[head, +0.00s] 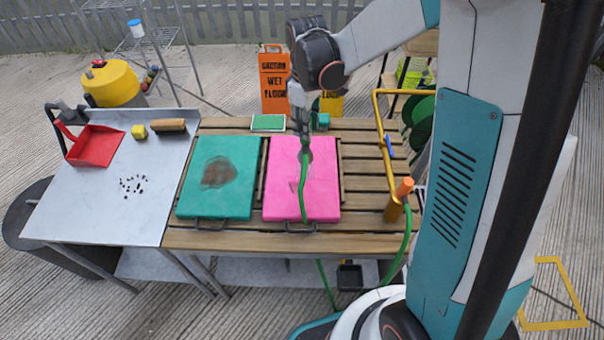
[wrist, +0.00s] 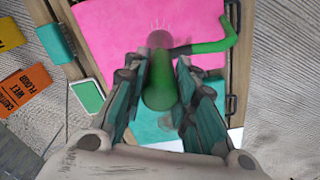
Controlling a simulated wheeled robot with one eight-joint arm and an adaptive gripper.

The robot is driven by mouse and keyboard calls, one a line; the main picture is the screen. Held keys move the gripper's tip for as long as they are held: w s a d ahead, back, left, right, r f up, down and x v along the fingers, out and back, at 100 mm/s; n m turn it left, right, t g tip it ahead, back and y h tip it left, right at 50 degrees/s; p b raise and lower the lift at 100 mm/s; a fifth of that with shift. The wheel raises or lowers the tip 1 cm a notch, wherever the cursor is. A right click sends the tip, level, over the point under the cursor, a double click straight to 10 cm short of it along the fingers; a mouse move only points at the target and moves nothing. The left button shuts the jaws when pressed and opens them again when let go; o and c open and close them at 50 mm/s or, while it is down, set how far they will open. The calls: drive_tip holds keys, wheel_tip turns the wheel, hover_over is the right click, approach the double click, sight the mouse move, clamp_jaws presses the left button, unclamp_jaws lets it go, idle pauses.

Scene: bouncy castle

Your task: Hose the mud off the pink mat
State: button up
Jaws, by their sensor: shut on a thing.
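The pink mat (head: 322,194) lies flat on the slatted wooden table, right of a teal mat (head: 238,203) with a brown mud patch (head: 219,172). A faint dark mark (head: 293,187) shows on the pink mat, partly hidden by the hose. My gripper (head: 304,135) is above the pink mat, shut on the green hose nozzle (wrist: 160,85). The green hose (head: 302,200) hangs from it across the mat and over the table's front edge. In the wrist view, thin pale streaks show just beyond the nozzle's reddish end, over the pink mat (wrist: 110,25).
A yellow pipe with a blue valve handle (head: 387,146) and an orange-topped fitting (head: 404,187) stands at the table's right. An orange wet-floor sign (head: 273,85) stands behind.

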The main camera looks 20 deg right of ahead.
drive_tip(key=s+a, duration=0.3)
drive_tip(key=a, duration=0.3)
idle(0.8)
idle(0.9)
wheel_tip(320, 180, up, 7)
drive_tip(key=p, duration=0.4)
idle(0.3)
drive_tip(key=shift+d, duration=0.1)
idle(0.5)
